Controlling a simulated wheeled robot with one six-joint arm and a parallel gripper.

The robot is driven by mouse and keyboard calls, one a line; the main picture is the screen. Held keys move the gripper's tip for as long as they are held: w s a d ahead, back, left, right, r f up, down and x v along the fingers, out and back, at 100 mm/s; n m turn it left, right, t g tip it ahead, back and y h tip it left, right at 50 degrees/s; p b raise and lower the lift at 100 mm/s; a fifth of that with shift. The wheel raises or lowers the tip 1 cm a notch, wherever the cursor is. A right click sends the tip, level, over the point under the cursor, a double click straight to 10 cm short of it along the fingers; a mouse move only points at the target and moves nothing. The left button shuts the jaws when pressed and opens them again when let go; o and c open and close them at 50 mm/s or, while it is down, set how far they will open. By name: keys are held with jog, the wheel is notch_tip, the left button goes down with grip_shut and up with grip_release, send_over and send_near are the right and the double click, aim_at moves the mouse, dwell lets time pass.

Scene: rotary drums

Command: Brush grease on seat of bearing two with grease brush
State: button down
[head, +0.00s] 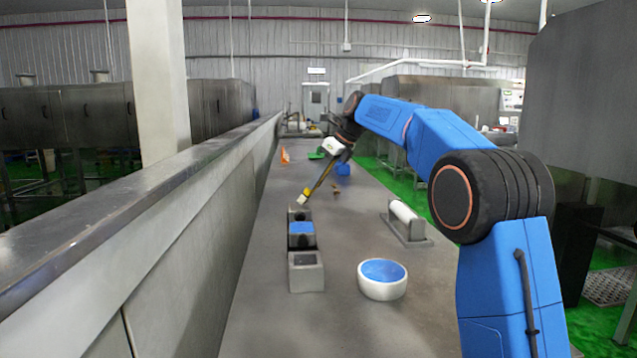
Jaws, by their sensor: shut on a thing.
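My gripper (337,149) is shut on the grease brush (318,181), which has a dark and yellow handle. The brush slants down to the left. Its pale bristle end (302,199) is just above, or at, the farthest of three grey bearing blocks (299,215); contact is too small to tell. The middle block (301,242) has a blue patch on top. The nearest block (305,273) has a bare grey open seat. Which block is bearing two is not marked. A white round bowl (382,289) holding blue grease (383,270) stands right of the nearest block.
A white roller (403,212) on a grey stand sits on the bench (330,325) to the right. A blue block (343,170), a green item (317,155) and an orange item (285,157) lie farther back. A long metal wall (170,235) runs along the left.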

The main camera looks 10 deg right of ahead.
jog(key=shift+w, duration=0.75)
jog(key=s, duration=0.5)
jog(key=shift+f, duration=0.25)
jog(key=shift+a, duration=0.1)
jog(key=shift+w+a+r, duration=0.1)
jog(key=shift+w+a, duration=0.1)
jog(key=shift+w, duration=0.6)
jog(key=shift+w+a+r, duration=0.1)
jog(key=shift+w+a, duration=0.15)
jog(key=shift+w, duration=0.6)
jog(key=shift+w+a, duration=0.2)
jog(key=shift+w, duration=0.6)
jog(key=shift+s, duration=0.1)
jog(key=shift+s+f, duration=0.15)
jog(key=shift+s, duration=1.1)
jog(key=shift+s+f, duration=0.1)
jog(key=shift+s, duration=1.1)
